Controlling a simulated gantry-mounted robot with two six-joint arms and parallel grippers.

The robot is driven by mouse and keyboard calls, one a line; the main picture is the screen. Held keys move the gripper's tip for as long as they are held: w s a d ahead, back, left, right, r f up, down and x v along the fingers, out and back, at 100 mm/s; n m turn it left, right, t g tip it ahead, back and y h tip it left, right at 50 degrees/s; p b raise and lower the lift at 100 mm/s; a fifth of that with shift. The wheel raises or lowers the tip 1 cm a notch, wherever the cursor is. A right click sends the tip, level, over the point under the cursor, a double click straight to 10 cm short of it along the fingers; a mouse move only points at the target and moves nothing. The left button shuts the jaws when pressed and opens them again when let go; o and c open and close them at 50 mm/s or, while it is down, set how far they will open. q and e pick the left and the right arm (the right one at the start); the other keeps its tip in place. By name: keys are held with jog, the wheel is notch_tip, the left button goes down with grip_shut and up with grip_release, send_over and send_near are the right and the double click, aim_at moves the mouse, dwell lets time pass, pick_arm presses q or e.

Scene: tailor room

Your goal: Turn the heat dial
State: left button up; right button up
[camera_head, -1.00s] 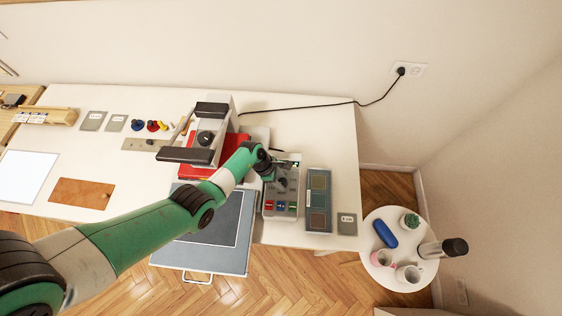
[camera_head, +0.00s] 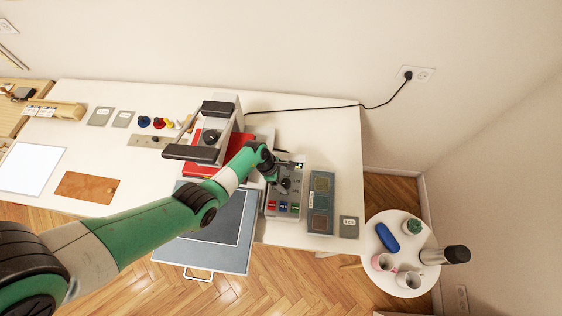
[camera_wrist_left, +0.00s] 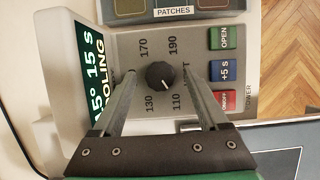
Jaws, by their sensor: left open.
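The heat dial is a dark round knob (camera_wrist_left: 160,75) on the grey control box (camera_head: 290,208). In the left wrist view it sits among the printed numbers 110, 130, 170 and 190, beside a green display (camera_wrist_left: 92,75) that reads "COOLING". My left gripper (camera_wrist_left: 160,82) is open, with one finger on either side of the dial; I cannot tell whether they touch it. In the head view the left gripper (camera_head: 284,185) is over the box, and its wrist partly hides the panel. My right gripper is not in view.
Red, blue and green buttons (camera_wrist_left: 227,70) line the box. The heat press (camera_head: 215,135) and a blue-grey mat (camera_head: 215,225) are to its left. A patches tray (camera_head: 320,205) is close on the right. A round side table (camera_head: 400,275) holds mugs and a bottle.

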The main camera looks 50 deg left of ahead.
pick_arm(q)
jog(key=p+v, duration=0.4)
jog(key=v, duration=0.7)
jog(key=shift+a, duration=0.1)
